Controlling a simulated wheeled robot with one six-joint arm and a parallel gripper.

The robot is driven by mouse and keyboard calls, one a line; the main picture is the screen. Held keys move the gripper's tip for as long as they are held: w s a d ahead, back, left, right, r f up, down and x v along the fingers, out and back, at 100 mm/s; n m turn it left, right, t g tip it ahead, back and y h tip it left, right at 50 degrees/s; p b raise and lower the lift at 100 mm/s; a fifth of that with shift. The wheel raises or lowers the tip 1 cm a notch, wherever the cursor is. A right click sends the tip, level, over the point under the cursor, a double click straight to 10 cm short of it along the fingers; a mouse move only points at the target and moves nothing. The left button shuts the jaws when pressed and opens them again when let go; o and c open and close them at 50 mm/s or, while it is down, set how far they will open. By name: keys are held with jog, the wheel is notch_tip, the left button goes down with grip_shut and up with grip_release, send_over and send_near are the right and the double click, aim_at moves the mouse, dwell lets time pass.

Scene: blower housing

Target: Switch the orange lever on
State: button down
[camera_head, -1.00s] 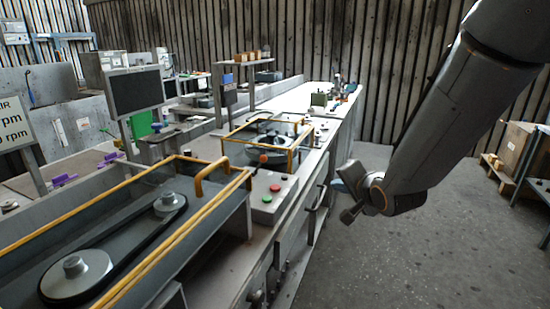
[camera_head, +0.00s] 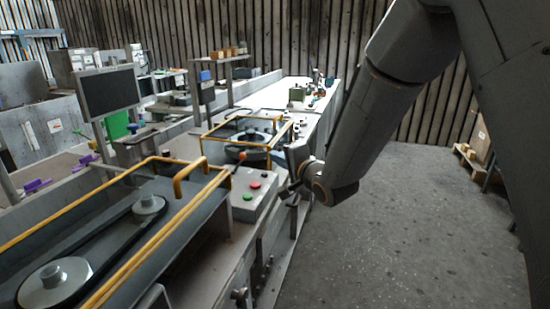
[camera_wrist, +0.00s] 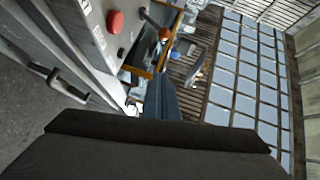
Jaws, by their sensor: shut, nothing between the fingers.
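The orange lever's round knob (camera_wrist: 164,33) shows in the wrist view near the orange-framed housing, just beyond a red button. In the head view, a small orange spot (camera_head: 243,156) at the near edge of the housing looks like the same knob, and its stem is too small to read. My gripper (camera_wrist: 163,80) is shut and empty. Its blue-grey fingers point towards the housing, apart from the knob. In the head view my gripper (camera_head: 289,153) is at the bench's right edge, to the right of the knob. Whether the lever is on or off cannot be told.
A grey control box (camera_head: 246,193) with red and green buttons sits on the bench. A yellow-railed belt unit (camera_head: 110,230) stands in front. The yellow-framed blower housing (camera_head: 247,135) is behind. Handles stick out along the bench side. The floor (camera_head: 410,230) at right is clear.

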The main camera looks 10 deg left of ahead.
aim_at(239, 164)
jog(key=p+x, duration=0.1)
jog(key=x, duration=0.6)
jog(key=shift+d, duration=0.1)
jog(key=shift+s+a+f+p, duration=0.1)
jog(key=shift+s+a+p, duration=0.25)
jog(key=shift+a, duration=0.2)
jog(key=shift+s+a+f+p, duration=0.1)
jog(key=shift+s+a+p, duration=0.25)
jog(key=shift+a, duration=0.2)
jog(key=shift+s+a+f, duration=0.2)
jog(key=shift+s+a, duration=0.05)
jog(key=shift+a, duration=0.35)
